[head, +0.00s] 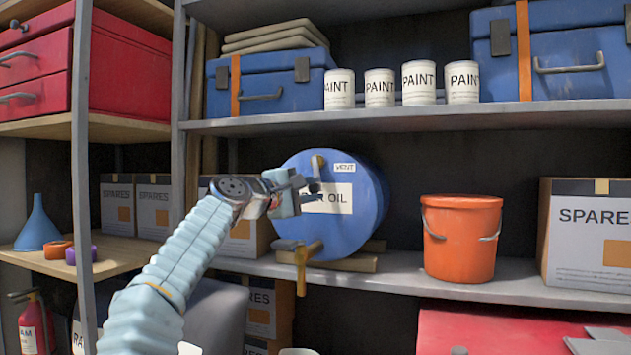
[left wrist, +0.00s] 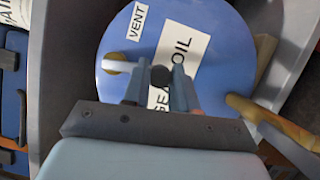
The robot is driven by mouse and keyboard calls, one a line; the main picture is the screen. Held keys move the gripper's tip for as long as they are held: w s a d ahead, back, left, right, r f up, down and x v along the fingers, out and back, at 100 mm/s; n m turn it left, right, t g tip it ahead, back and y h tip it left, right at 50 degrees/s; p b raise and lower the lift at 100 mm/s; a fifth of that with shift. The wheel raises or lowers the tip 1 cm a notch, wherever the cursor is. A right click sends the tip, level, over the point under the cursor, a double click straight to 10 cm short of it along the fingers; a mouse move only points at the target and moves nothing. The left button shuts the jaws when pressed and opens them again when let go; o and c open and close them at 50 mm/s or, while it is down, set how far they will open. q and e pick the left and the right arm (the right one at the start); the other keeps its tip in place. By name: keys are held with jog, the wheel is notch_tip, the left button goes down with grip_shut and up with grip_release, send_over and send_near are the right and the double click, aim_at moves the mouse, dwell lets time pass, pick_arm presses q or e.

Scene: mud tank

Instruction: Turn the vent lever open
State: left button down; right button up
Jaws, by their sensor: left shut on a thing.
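A blue drum (head: 365,205) lies on its side on a shelf, its round end facing me. The end carries a VENT tag (head: 344,167) and a GEAR OIL label (left wrist: 190,62), partly covered by my gripper in the head view. The vent lever has a brass pivot (head: 318,160) near the top of that end, and it also shows in the left wrist view (left wrist: 117,62). The lever's dark knob (left wrist: 160,76) sits between my left fingers. My left gripper (head: 298,190) is shut on the lever. My right gripper is not in view.
Wooden cradle pieces (head: 350,264) support the drum. An orange bucket (head: 462,240) stands to the right. Paint cans (head: 419,82) line the shelf above. Spares boxes stand on both sides.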

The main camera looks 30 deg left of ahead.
pick_arm(q)
jog(key=shift+s+a+m+g+p, duration=0.1)
jog(key=shift+a+m+g+p, duration=0.25)
jog(key=shift+m+p, duration=0.35)
jog(key=c, duration=0.9)
grip_release()
jog(key=shift+a, duration=0.1)
jog(key=shift+s+a+b, duration=0.35)
jog(key=shift+s+b, duration=0.35)
jog(key=shift+s, duration=1.6)
jog(key=shift+s+a+b, duration=0.35)
jog(key=shift+s+b, duration=0.3)
jog(key=shift+s, duration=1.6)
jog(key=shift+s+a+b, duration=0.35)
jog(key=shift+s+b, duration=0.35)
jog(key=shift+s, duration=1.6)
